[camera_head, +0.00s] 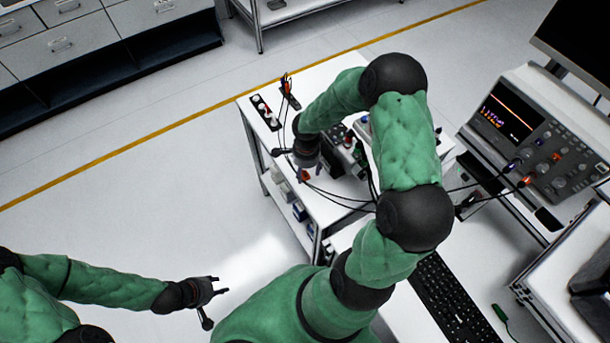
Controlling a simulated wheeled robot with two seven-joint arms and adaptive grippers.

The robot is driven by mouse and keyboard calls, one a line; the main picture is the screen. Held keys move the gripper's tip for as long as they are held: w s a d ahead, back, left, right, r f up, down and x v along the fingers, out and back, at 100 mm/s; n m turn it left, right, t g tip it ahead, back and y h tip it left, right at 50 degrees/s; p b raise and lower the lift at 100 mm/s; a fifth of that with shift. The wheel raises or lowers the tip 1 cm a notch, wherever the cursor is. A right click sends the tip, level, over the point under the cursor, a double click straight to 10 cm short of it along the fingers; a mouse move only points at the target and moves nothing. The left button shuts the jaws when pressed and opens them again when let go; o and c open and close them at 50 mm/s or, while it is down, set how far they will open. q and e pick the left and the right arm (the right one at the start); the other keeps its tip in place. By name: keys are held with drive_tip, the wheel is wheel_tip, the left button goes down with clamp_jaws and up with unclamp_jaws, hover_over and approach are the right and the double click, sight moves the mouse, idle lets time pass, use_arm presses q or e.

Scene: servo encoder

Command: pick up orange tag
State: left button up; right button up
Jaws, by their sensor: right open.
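A small orange-red piece (305,174), which may be the orange tag, shows at the near left edge of the white table (250,108). It is too small to make out fully. My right gripper (288,165) is open above this edge, right beside the piece; I cannot tell whether they touch. Its arm hides much of the table. My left gripper (217,305) is open and empty over the bare floor at the lower left, far from the table.
A dark block with round buttons (265,111) and an upright orange-and-black item (287,88) stand at the table's far left corner. Black cables (335,195) cross the table. An instrument with a screen (510,112) and a keyboard (450,300) are at right. The left floor is clear.

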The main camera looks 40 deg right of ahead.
drive_tip(key=shift+f, duration=0.5)
drive_tip(key=c, duration=1)
drive_tip(key=shift+o, duration=0.2)
drive_tip(key=shift+r, duration=0.2)
drive_tip(key=shift+r, duration=0.65)
drive_tip(key=s+a+r, duration=0.8)
drive_tip(key=a+r, duration=0.3)
drive_tip(key=shift+a+r+p, duration=0.2)
drive_tip(key=shift+p, duration=0.25)
